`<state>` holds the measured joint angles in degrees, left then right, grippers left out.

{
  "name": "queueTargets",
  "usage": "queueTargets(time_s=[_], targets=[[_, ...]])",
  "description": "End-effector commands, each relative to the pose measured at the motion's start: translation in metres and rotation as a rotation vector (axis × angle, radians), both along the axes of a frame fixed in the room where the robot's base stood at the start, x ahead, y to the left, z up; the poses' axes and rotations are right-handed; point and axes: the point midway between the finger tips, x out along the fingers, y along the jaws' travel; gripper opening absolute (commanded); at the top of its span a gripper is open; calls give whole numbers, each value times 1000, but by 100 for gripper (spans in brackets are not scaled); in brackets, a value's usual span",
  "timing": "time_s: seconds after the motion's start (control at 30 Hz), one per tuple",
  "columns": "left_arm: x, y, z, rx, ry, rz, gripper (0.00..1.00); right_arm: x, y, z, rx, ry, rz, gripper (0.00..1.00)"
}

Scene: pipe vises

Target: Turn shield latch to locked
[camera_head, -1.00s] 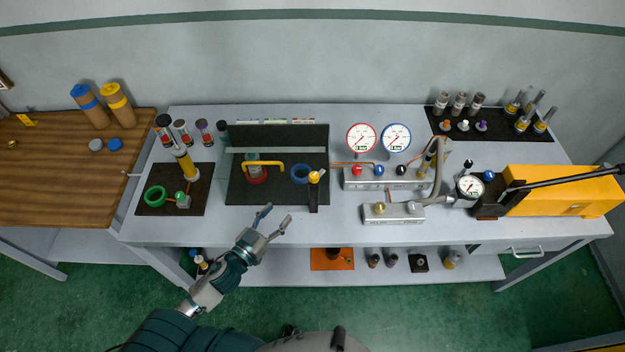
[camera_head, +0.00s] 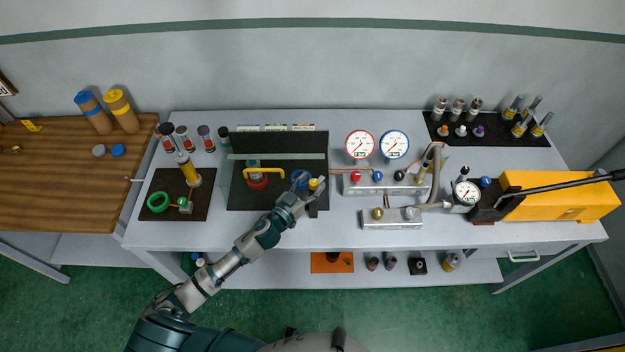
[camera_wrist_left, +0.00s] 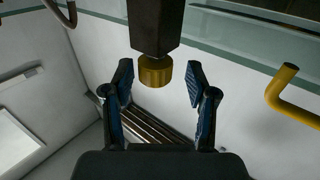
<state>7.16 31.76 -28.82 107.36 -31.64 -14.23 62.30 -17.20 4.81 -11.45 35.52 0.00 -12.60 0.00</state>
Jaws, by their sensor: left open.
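The shield latch shows as a yellow knob (camera_head: 314,183) on a dark block at the front right of the black station. In the left wrist view the black block (camera_wrist_left: 156,25) ends in a yellow knob (camera_wrist_left: 155,71), which sits between my open fingers with a gap on both sides. My left gripper (camera_head: 309,185) is open at the latch and partly covers it in the head view. It also shows in the left wrist view (camera_wrist_left: 158,88). The dark shield panel (camera_head: 280,143) stands behind, and the yellow handle (camera_head: 264,171) is to the left. My right gripper is out of view.
A valve block (camera_head: 385,187) with gauges and a hose stands to the right. A dark mat (camera_head: 160,181) with a green ring is at left. The bench front strip is clear.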

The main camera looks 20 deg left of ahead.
Motion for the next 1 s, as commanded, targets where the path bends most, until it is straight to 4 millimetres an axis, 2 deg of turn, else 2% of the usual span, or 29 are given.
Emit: queueTargets(time_s=[0.13,0.4,0.47,0.63,0.67,1.0], targets=[[8,-4,0,2,-1,-1,57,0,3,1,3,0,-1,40],[9,-4,0,1,0,-1,57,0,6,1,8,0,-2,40],[9,-4,0,1,0,-1,45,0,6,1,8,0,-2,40],[9,-4,0,0,0,-1,2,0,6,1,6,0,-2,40],[9,-4,0,0,0,-1,0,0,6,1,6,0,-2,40],[9,-4,-1,0,1,5,0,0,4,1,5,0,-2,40]])
